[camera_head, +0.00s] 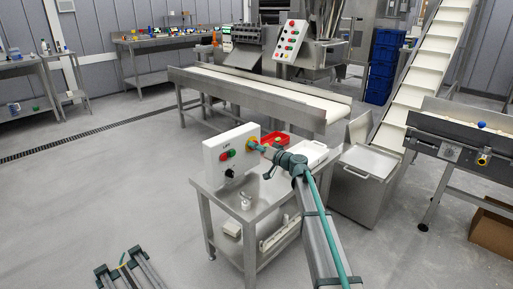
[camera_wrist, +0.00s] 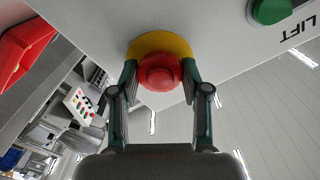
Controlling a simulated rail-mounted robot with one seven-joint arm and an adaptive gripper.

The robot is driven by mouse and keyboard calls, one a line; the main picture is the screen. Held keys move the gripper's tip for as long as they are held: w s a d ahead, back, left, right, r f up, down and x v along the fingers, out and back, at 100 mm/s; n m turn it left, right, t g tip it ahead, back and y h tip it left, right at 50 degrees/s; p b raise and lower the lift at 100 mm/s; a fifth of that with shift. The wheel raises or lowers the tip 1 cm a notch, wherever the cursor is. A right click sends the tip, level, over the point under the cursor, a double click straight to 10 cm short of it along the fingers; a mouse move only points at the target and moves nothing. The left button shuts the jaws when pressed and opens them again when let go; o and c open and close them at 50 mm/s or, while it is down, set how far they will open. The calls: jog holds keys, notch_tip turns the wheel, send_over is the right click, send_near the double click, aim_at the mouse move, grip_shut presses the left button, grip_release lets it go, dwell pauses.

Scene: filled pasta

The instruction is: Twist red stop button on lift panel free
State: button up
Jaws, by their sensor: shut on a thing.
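The lift panel (camera_head: 217,158) is a white box standing on a steel table. In the wrist view its face (camera_wrist: 205,22) fills the top, with the word LIFT at the right. The red stop button (camera_wrist: 160,73) sits on a round yellow plate (camera_wrist: 160,44) on that face. My gripper (camera_wrist: 160,78) has one finger on each side of the red button and is shut on it. In the head view my gripper (camera_head: 258,147) reaches the panel's right side and hides most of the button. A green button (camera_wrist: 272,10) shows on the panel in the wrist view.
The steel table (camera_head: 262,222) carries the panel and a red tray (camera_head: 275,139) behind my gripper. A conveyor (camera_head: 262,93) runs behind it. A steel bin (camera_head: 362,180) stands to the right. The floor at left is open.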

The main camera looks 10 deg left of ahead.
jog(key=shift+m, duration=0.3)
jog(key=m, duration=0.8)
jog(key=shift+p, duration=0.4)
dwell(0.3)
jog(key=o, duration=1.1)
jog(key=shift+o, duration=0.2)
